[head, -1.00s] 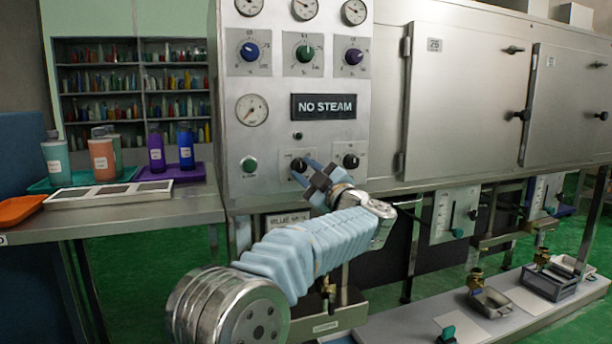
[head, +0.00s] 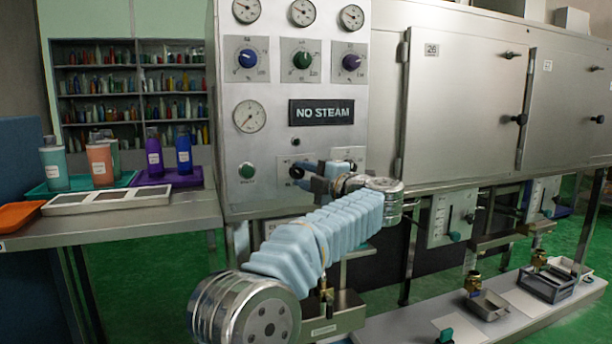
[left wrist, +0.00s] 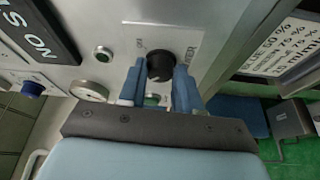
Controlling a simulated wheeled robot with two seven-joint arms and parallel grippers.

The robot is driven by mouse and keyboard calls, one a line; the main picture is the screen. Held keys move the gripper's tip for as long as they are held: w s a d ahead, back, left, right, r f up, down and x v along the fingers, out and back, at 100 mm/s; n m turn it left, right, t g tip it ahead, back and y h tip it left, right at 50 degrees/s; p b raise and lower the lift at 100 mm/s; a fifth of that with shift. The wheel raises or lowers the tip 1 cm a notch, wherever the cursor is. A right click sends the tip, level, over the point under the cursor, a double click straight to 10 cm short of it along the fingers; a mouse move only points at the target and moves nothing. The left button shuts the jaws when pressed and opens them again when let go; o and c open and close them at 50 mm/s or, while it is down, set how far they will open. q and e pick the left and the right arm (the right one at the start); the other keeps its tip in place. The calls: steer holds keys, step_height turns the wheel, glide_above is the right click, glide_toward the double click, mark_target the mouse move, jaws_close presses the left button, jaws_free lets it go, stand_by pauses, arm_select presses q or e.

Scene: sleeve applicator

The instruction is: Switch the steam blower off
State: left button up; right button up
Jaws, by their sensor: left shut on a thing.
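The steam blower's control panel (head: 230,200) is a steel face with gauges, knobs and a sign reading "NO STEAM" (head: 321,111). My left gripper (head: 302,172) is at the lower part of this panel. In the left wrist view, its two blue fingers (left wrist: 160,75) are shut on a black round knob (left wrist: 160,66), one finger on each side. Small lettering, including what looks like "ON", is beside the knob. In the head view my gripper and wrist partly cover this knob (head: 296,172) and the plate to its right. My right gripper is not in view.
A green button (head: 247,170) is left of the knob. Blue, green and purple dials (head: 302,60) are above. A steel cabinet with doors (head: 460,100) extends right. Bottles (head: 100,163) and trays stand on the left bench (head: 120,218).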

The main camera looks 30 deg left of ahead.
arm_select(q)
steer(key=shift+f, duration=0.1)
stand_by(0.3)
steer(key=o, duration=1)
steer(key=shift+o, duration=0.2)
steer(key=b+v, duration=0.1)
steer(key=v, duration=1.2)
steer(key=shift+s+d, duration=0.15)
steer(key=shift+d, duration=0.2)
